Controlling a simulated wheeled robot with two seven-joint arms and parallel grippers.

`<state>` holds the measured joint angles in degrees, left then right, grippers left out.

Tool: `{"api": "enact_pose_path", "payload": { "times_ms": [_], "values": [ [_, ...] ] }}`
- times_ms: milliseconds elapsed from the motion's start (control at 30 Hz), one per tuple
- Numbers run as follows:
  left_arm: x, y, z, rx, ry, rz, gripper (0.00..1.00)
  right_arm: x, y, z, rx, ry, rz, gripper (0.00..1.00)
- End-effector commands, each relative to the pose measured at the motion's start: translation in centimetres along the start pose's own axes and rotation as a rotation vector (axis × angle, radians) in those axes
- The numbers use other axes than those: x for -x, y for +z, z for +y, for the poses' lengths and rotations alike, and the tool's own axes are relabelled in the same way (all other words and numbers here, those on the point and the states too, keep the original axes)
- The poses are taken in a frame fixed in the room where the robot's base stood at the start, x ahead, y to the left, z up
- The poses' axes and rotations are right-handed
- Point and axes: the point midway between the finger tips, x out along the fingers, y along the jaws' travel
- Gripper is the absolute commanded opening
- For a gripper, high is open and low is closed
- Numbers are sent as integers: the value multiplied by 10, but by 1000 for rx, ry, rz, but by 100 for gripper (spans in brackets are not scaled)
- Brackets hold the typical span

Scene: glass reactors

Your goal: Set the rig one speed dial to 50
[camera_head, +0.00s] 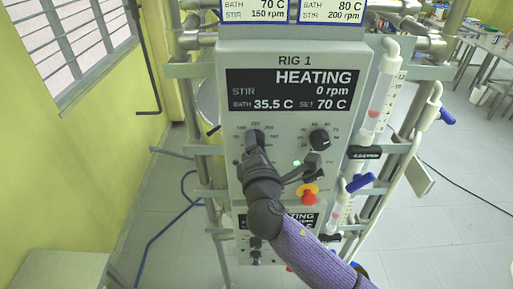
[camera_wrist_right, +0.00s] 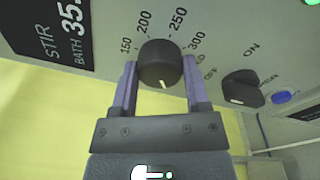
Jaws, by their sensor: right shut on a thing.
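The rig one speed dial (camera_wrist_right: 160,55) is a round black knob on the grey rig one panel (camera_head: 240,90). In the wrist view its white mark points down, toward my gripper's body, and the printed numbers 150, 200, 250 and 300 show around its upper side. My right gripper (camera_wrist_right: 160,70) is shut on the dial, one purple-grey finger on each side. In the head view the right gripper (camera_head: 255,150) covers part of the dial. The rig one display (camera_head: 292,90) reads HEATING, STIR 0 rpm, bath 35.5 C, set 70 C. My left gripper is not in view.
A second black dial (camera_head: 319,139) sits right of the speed dial. A black ON switch (camera_wrist_right: 241,90) is close to the right finger. A red stop button (camera_head: 309,194) with a yellow base is lower on the panel. Glassware and tubing (camera_head: 380,90) stand along the panel's right side.

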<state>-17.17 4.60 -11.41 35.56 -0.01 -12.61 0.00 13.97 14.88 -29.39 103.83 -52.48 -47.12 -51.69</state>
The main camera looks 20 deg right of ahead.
Motion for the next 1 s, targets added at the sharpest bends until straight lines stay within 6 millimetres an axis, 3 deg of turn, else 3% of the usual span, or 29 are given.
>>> {"api": "enact_pose_path", "payload": {
  "times_ms": [600, 1000],
  "values": [
    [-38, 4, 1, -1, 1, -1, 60, 0, -2, -4, -485, 34, -24, 1],
    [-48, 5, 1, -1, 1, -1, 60, 0, -1, -3, -645, 44, -32, 1]
  ]
}}
